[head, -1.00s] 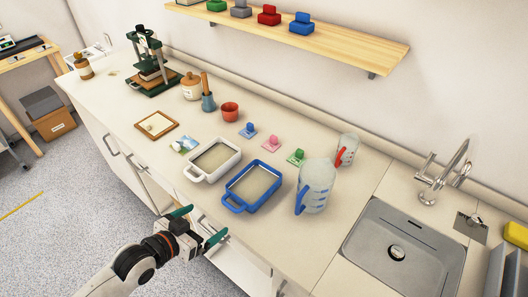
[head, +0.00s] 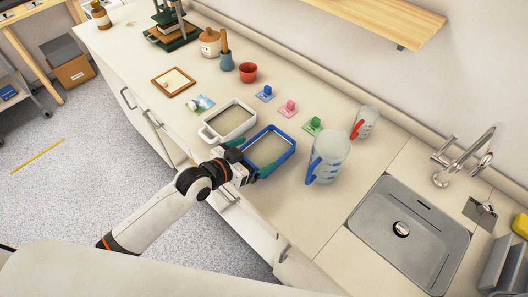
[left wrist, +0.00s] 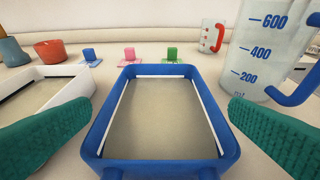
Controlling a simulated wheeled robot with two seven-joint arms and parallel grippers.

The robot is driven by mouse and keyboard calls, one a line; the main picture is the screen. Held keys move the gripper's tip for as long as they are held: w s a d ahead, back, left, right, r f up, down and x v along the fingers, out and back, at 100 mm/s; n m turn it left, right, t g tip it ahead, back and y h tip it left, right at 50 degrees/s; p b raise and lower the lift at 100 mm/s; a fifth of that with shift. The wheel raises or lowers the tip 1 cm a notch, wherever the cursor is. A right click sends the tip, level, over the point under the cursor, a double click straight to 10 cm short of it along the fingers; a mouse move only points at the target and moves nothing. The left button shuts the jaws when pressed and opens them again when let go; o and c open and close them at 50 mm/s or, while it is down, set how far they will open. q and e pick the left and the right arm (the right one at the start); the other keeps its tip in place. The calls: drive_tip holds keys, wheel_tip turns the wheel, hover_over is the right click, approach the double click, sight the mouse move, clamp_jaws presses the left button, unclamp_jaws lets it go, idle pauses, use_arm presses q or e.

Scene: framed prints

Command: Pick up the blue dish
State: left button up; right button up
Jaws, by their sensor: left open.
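The blue dish (head: 285,160), rectangular with a pale sandy-coloured inside, sits on the counter between a white dish and a large blue-handled jug. In the left wrist view the blue dish (left wrist: 160,71) is straight ahead, its near end and handle at the bottom edge. My left gripper (head: 246,161) is at the dish's near end. It is open, with one green finger on each side of the dish and a gap showing between each finger and the dish's sides. My arm hides part of the near end in the head view. My right gripper is not in view.
The white dish (head: 208,133) is close on the left. The measuring jug (head: 328,160) stands close on the right, with a red-handled jug (head: 365,121) behind it. Small blue, pink and green pieces stand behind the dish. The sink (head: 425,235) is farther right.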

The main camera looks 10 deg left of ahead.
sight(259, 162)
use_arm(q)
drive_tip(key=x, duration=0.2)
drive_tip(key=shift+w+d, duration=0.15)
drive_tip(key=shift+w, duration=0.1)
drive_tip(key=c, duration=0.9)
drive_tip(key=shift+r, duration=5)
